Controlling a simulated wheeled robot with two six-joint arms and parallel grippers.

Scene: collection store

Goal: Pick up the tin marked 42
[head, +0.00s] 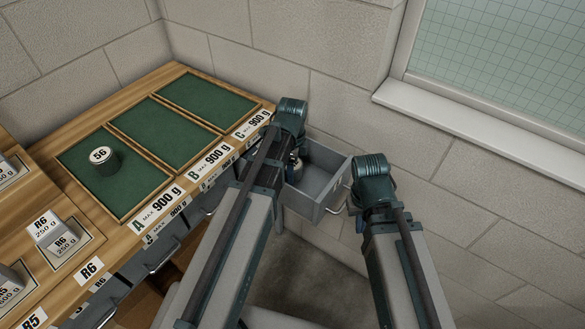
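No tin marked 42 is readable in the head view. One tin, marked 56 (101,160), stands upright on the green mat of tray A. A grey drawer (322,188) stands pulled open below the bench's right end. My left gripper (292,158) is at the drawer's left side, mostly hidden by its own arm. A small dark, rounded item with a pale part shows there, too hidden to identify. My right gripper (366,188) is just right of the drawer front, by its handle (338,198). Its fingers are hidden, so I cannot tell its opening or any contact.
Trays B (168,128) and C (206,100) are empty, each marked max 900 g. Labelled blocks, R6 250 g (46,228), stand at the left on the wooden bench. More closed drawers with handles run below its edge. A block wall and window sill (470,112) bound the right.

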